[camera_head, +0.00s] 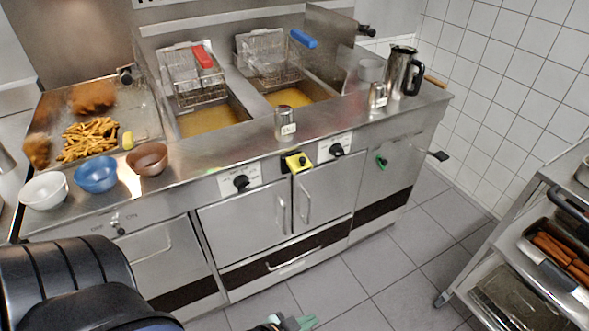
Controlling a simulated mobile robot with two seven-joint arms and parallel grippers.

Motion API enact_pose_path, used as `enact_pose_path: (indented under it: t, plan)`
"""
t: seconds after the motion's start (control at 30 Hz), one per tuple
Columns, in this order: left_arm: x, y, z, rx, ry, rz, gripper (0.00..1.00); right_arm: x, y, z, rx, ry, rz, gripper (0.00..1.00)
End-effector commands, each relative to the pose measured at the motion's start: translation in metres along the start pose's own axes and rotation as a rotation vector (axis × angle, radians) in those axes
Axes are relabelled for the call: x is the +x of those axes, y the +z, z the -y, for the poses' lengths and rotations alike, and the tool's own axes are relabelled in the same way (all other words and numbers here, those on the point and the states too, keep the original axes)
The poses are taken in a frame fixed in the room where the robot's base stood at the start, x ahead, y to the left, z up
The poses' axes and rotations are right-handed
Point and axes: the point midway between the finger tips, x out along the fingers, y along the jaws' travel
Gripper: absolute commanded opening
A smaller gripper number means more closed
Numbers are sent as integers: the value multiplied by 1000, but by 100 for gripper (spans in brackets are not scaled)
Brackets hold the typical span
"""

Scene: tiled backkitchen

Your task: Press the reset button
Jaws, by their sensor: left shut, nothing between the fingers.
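A small yellow box (299,162) with dark marks on its face sits on the front panel of the steel fryer (325,133), between two black knobs. It looks like the button unit, but I cannot read any reset label on it. My left gripper (290,324) shows only in part at the bottom edge, with greenish finger parts. It is shut and empty, low in front of the fryer doors and well apart from the yellow box. My right gripper is not in view.
Fry baskets (190,78), bowls (96,174), shakers (285,124) and a steel jug (404,72) stand on top. A steel rack (505,222) is at right. The tiled floor between is clear.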

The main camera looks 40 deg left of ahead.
Motion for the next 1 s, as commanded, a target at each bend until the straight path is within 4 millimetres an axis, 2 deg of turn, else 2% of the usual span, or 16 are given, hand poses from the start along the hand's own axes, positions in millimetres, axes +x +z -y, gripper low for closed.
enact_pose_path:
  t: [0.03, 0.17, 0.23, 0.3, 0.4, 0.5, 0.6, 0.7, 1.0]
  plan:
    - [21, -4, 16, 103, -49, -35, 0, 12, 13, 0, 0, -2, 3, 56]
    - [64, -38, 74, 507, -245, -109, 0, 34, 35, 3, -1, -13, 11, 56]
    - [84, -64, 110, 762, -387, -121, 0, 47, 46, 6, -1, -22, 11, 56]
    - [97, -90, 145, 1015, -540, -96, 0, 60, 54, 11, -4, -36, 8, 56]
    - [104, -124, 186, 1328, -740, -11, 0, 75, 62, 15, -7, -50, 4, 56]
    - [104, -150, 215, 1560, -890, 100, 0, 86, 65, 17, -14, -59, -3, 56]
    - [100, -168, 233, 1707, -983, 200, 0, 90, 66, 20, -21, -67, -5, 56]
    - [97, -177, 242, 1786, -1029, 261, 0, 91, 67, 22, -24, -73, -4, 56]
    - [95, -182, 244, 1812, -1040, 281, 0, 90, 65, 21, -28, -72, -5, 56]
